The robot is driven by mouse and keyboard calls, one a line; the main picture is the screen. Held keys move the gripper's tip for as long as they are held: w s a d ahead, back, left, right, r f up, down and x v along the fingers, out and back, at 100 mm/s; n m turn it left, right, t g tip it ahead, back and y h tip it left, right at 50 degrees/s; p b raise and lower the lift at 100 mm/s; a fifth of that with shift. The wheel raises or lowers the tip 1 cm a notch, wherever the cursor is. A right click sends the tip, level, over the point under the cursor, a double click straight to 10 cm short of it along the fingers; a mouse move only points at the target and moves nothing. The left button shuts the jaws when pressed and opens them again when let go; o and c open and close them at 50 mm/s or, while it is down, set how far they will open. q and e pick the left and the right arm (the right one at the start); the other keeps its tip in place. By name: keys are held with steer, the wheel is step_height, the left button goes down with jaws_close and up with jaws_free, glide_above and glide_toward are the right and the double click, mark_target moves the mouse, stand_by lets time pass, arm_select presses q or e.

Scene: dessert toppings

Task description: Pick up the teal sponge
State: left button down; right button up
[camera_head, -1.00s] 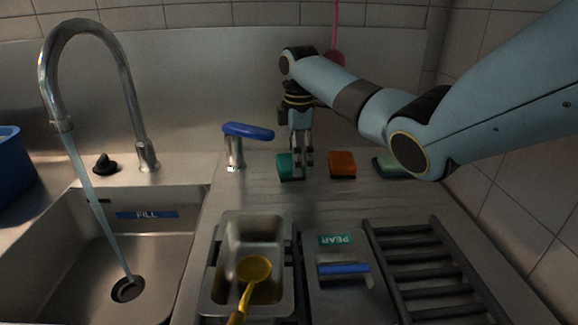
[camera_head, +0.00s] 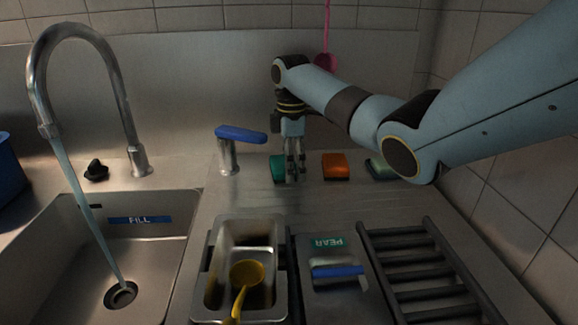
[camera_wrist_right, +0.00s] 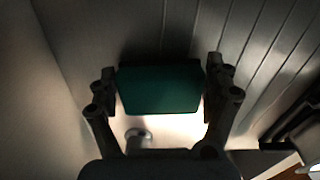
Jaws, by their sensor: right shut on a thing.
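The teal sponge (camera_head: 278,168) stands on the steel counter behind the metal pans in the head view, partly hidden by my right gripper (camera_head: 294,172). In the right wrist view the teal sponge (camera_wrist_right: 160,90) sits between the two fingers of my right gripper (camera_wrist_right: 162,92), with a finger against each side. The right gripper is shut on it. The sponge looks to be at counter level; I cannot tell whether it is clear of the surface. My left gripper is not in view.
A blue-handled tap (camera_head: 229,150) is close on the left. In front are a pan (camera_head: 211,262) with a yellow ladle (camera_head: 246,273), a PEAR lid (camera_head: 335,290) and a dark rack (camera_head: 425,265).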

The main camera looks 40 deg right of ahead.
steer(key=shift+r, duration=0.5)
step_height(320, 180, up, 3)
steer(key=shift+d+f, duration=0.1)
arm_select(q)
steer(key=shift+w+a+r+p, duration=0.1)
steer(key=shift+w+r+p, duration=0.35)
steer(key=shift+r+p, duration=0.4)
arm_select(e)
steer(key=s+r, duration=0.7)
steer(key=s, duration=0.4)
steer(key=shift+s+d, duration=0.3)
steer(key=shift+d, duration=0.1)
steer(key=shift+f, duration=0.1)
